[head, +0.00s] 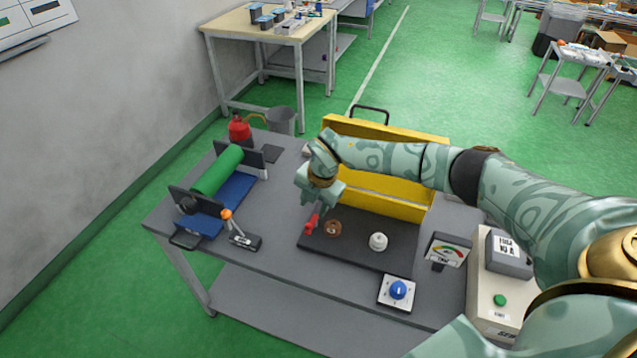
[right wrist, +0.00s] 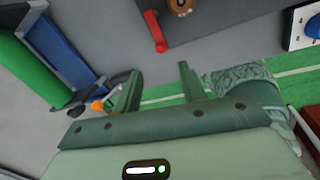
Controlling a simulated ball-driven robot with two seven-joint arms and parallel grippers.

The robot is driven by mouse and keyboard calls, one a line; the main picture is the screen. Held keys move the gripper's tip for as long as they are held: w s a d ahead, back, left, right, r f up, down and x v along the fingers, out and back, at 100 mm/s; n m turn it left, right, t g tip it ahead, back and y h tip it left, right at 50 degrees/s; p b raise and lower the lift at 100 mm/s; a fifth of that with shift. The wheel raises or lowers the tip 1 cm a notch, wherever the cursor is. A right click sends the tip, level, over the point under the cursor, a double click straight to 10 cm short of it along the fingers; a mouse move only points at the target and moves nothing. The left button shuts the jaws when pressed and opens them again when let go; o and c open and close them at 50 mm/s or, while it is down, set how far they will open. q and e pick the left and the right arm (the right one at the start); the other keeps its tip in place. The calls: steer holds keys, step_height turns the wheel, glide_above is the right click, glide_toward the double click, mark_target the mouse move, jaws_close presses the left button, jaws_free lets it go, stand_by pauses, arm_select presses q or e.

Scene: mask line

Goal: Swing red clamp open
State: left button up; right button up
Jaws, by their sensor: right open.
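The red clamp (head: 312,222) is a small red lever at the left end of a dark mat (head: 345,249) on the grey bench, beside a round brown part (head: 333,228). In the right wrist view the red clamp (right wrist: 155,32) lies beyond the fingertips, not between them. My right gripper (head: 322,205) reaches down just above and behind the clamp. Its two fingers (right wrist: 158,82) are spread and empty. My left gripper is not in view.
A white knob (head: 378,242), a blue dial (head: 398,290) and a gauge (head: 446,251) lie to the right. A yellow box (head: 425,146) stands behind my gripper. A green roller (head: 216,171) and an orange-tipped lever (head: 227,215) are left.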

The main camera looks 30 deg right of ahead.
step_height(320, 180, up, 7)
steer(key=s, duration=0.1)
steer(key=shift+d+p, duration=0.3)
steer(key=shift+d, duration=0.05)
steer(key=shift+s, duration=0.1)
